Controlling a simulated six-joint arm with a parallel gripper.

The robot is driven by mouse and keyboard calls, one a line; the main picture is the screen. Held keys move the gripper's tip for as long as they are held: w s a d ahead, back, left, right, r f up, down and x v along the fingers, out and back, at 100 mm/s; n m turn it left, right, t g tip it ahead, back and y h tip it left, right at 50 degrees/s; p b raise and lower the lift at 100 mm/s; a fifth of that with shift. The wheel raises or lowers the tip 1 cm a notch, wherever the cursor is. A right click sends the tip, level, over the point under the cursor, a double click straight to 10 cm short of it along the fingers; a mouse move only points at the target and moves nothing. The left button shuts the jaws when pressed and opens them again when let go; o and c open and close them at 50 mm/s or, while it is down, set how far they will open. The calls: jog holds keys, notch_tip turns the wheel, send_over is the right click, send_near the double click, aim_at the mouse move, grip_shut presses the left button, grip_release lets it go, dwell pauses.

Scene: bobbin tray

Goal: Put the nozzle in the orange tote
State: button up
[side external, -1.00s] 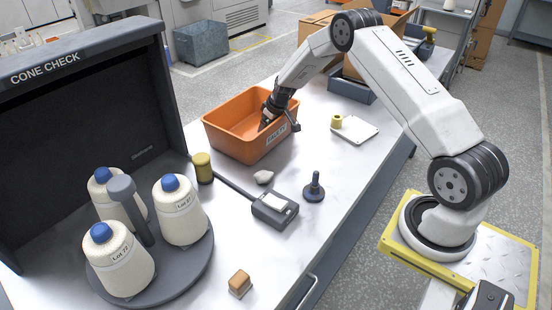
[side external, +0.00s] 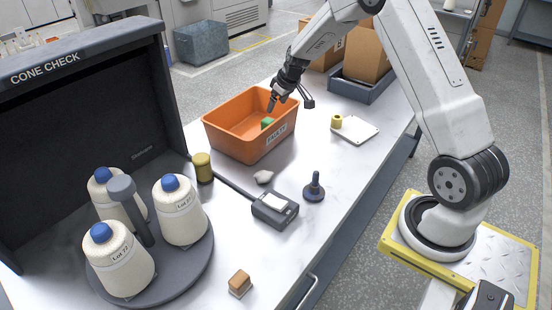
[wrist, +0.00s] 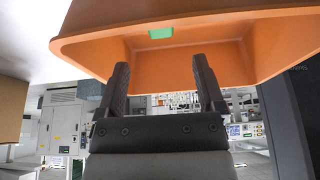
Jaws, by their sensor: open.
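The orange tote (side external: 225,137) stands on the white table in the side view, and its wall also shows at the top of the wrist view (wrist: 100,45). A small green piece (side external: 267,123), which seems to be the nozzle, lies inside it; it also shows in the wrist view (wrist: 160,33). Its exact shape is too small to tell. My gripper (side external: 276,103) is over the tote's far right part, above and apart from the green piece. Its two fingers (wrist: 160,85) are spread with nothing between them.
A yellow spool (side external: 337,121) and a white plate (side external: 358,131) lie right of the tote. A mustard cylinder (side external: 202,168), a grey scale-like device (side external: 275,210) and a dark knobbed piece (side external: 314,188) stand in front. Cones (side external: 180,210) fill the left.

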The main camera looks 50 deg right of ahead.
jog(key=shift+v, duration=0.75)
jog(key=s+a+r+g, duration=0.1)
jog(key=s+a+r, duration=0.1)
jog(key=s+a, duration=0.4)
jog(key=s+a+r, duration=0.1)
jog(key=s+a, duration=0.2)
jog(key=a, duration=0.5)
jog(key=s+a, duration=0.4)
jog(key=s, duration=0.3)
jog(key=s+a+g, duration=0.1)
jog(key=s+a, duration=0.3)
jog(key=s, duration=0.3)
jog(key=shift+s+a, duration=0.15)
jog(key=shift+s, duration=0.25)
